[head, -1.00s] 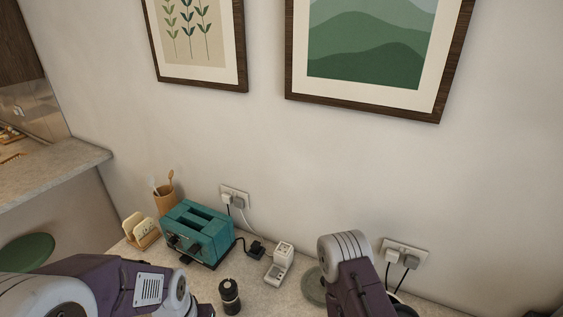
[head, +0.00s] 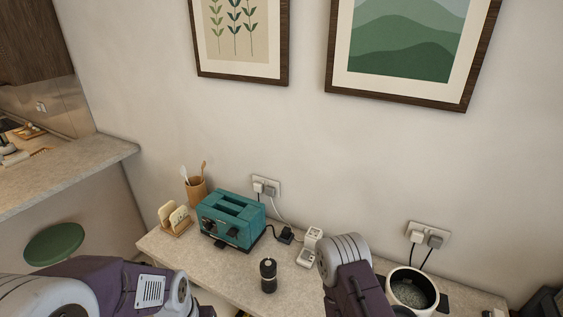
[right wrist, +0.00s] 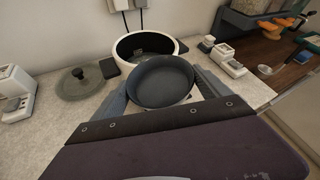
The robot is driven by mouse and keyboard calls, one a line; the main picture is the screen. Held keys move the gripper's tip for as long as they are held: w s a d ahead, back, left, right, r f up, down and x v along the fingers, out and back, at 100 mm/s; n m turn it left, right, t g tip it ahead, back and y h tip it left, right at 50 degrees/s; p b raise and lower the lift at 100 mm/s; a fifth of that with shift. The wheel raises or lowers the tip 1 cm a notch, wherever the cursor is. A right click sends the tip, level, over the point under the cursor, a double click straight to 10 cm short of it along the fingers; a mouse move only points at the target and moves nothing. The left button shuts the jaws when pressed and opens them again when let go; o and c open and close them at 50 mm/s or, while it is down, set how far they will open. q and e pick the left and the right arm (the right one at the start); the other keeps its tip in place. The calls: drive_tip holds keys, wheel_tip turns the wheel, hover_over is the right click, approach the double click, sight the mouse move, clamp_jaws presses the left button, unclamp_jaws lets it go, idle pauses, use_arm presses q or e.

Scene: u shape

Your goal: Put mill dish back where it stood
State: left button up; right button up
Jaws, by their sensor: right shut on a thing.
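A dark, round, shallow dish (right wrist: 162,84), which I take to be the mill dish, is between the fingers of my right gripper (right wrist: 164,92) in the right wrist view. The gripper is shut on it and the dish looks empty. It is in front of the white pot in that view; its height above the counter is unclear. In the head view my right arm hides the dish and gripper. A black mill (head: 268,275) stands upright on the counter, left of my right arm. My left arm shows at the lower left, but its gripper is out of frame.
An open white pot (head: 413,290) stands right of my right arm. A grey-green lid (right wrist: 80,84) lies beside it. A teal toaster (head: 231,219), toast rack (head: 176,221) and utensil cup (head: 196,190) stand at the back left. Small white devices (right wrist: 222,58) stand right of the pot.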

drive_tip(key=shift+w+a+f+n+t+b, duration=0.15)
drive_tip(key=shift+w+a+f+b, duration=0.15)
drive_tip(key=shift+a, duration=0.25)
drive_tip(key=shift+w+a+f+n+t+b, duration=0.2)
drive_tip(key=shift+w+a+f, duration=0.1)
drive_tip(key=shift+a, duration=0.2)
drive_tip(key=w+a+f+b, duration=0.1)
drive_tip(key=a+f+b, duration=0.1)
drive_tip(key=a+b, duration=0.1)
drive_tip(key=w+a+f+b, duration=0.1)
drive_tip(key=a+f+b, duration=0.1)
drive_tip(key=a+b, duration=0.2)
drive_tip(key=a+f+b, duration=0.3)
drive_tip(key=a+b, duration=0.1)
drive_tip(key=a, duration=0.1)
drive_tip(key=shift+w+a, duration=0.15)
drive_tip(key=shift+w, duration=0.25)
use_arm(q)
wheel_tip(320, 180, down, 13)
drive_tip(key=shift+w+d+f, duration=0.15)
drive_tip(key=shift+d, duration=0.1)
